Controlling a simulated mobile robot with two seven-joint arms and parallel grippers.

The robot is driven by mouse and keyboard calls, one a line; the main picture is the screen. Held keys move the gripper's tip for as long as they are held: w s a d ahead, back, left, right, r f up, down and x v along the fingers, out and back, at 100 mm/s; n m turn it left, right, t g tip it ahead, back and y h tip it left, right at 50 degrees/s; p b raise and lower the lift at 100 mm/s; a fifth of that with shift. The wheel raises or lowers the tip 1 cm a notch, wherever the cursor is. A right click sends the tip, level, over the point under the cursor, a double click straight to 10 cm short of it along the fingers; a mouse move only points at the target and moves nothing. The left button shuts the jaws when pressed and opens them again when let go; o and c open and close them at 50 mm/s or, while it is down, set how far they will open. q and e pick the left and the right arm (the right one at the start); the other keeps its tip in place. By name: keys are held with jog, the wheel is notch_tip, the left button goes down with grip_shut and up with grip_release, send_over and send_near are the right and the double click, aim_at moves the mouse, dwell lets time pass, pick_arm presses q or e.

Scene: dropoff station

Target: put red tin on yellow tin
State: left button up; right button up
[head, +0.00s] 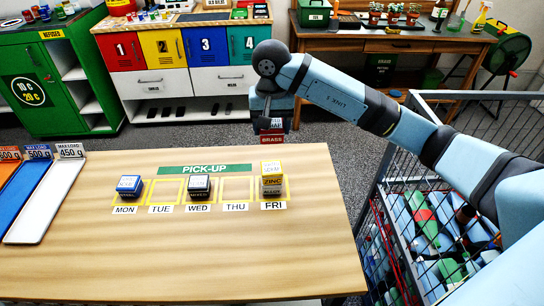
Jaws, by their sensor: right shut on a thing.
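My right gripper (271,108) reaches in from the right and is shut on the red tin (271,139), which has a label reading BRASS. It holds the red tin in the air beyond the far edge of the table, above and behind the yellow tin in the picture. The yellow tin (272,180), marked ZINC, stands at the FRI place on top of another tin (272,191) with a dark label. The red tin and the yellow tin are apart. My left gripper is not in view.
On the wooden table (200,255), a blue tin (129,186) stands at MON and a black tin (199,187) at WED. TUE and THU are empty. Sloped trays (45,200) lie at the left. A wire cart (400,250) full of items stands at the right.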

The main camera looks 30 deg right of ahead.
aim_at(272, 167)
notch_tip(272, 167, down, 10)
jog(key=shift+f, duration=0.1)
dwell(0.4)
jog(key=shift+f, duration=0.1)
jog(key=shift+f, duration=0.15)
jog(key=o, duration=1)
jog(key=shift+r, duration=0.2)
jog(key=shift+r+p, duration=0.25)
jog(key=shift+p, duration=0.2)
notch_tip(272, 167, up, 12)
jog(key=shift+f+b, duration=0.15)
jog(key=shift+b, duration=0.55)
